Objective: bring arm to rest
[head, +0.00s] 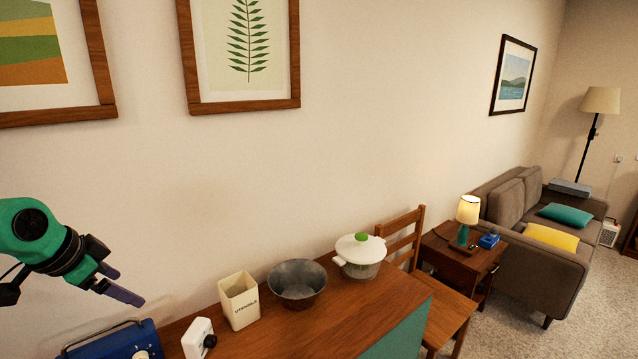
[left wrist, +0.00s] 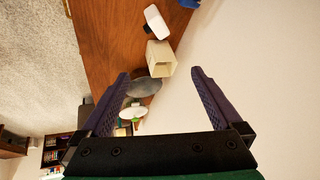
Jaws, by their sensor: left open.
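My left gripper (head: 125,287) is at the left of the head view, held in the air above the blue radio-like box at the left end of the wooden hutch top. Its jaws are open and empty. In the left wrist view the two dark fingers of my left gripper (left wrist: 160,95) stand wide apart, with nothing between them in their grip. My right gripper is in neither view.
On the wooden top (head: 345,310) stand a blue box (head: 115,345), a white device (head: 198,340), a cream utensils holder (head: 239,300), a grey metal bowl (head: 297,285) and a white lidded pot (head: 360,257). A wooden chair (head: 405,235) stands beside it. The wall is close behind.

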